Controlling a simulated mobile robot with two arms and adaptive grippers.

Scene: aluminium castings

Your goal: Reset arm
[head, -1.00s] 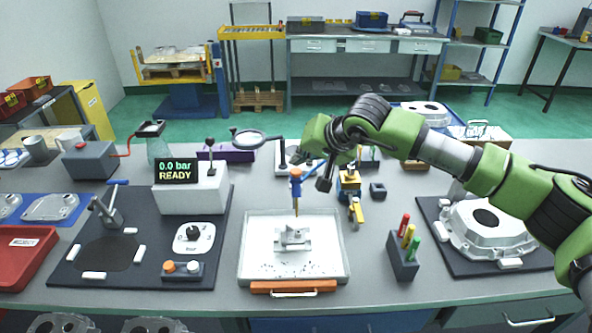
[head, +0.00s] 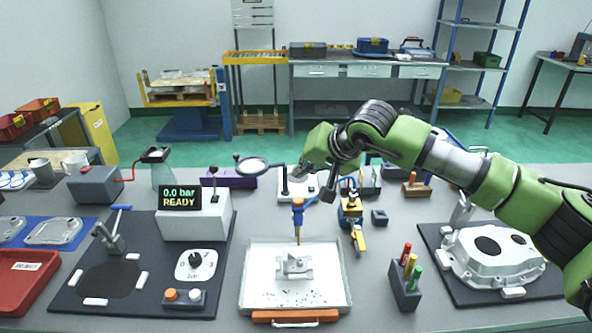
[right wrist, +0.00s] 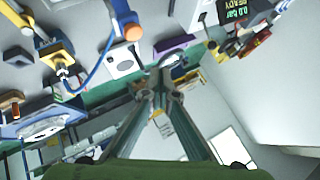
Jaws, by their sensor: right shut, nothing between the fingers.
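My right arm (head: 463,172) comes in from the right in the head view, raised above the workbench. Its gripper (head: 328,188) hangs over the back middle of the bench, behind the white tray, and looks small and partly hidden by the wrist. In the right wrist view the two fingers of the gripper (right wrist: 158,95) meet at their tips with nothing between them. My left arm and gripper are not in view.
A white tray (head: 247,290) holds a small metal casting (head: 294,265). A blue-and-orange tool (head: 298,217) stands upright over it. A magnifier (head: 253,168), pen holder (head: 404,290), large casting (head: 490,262) and pressure display box (head: 195,222) stand around.

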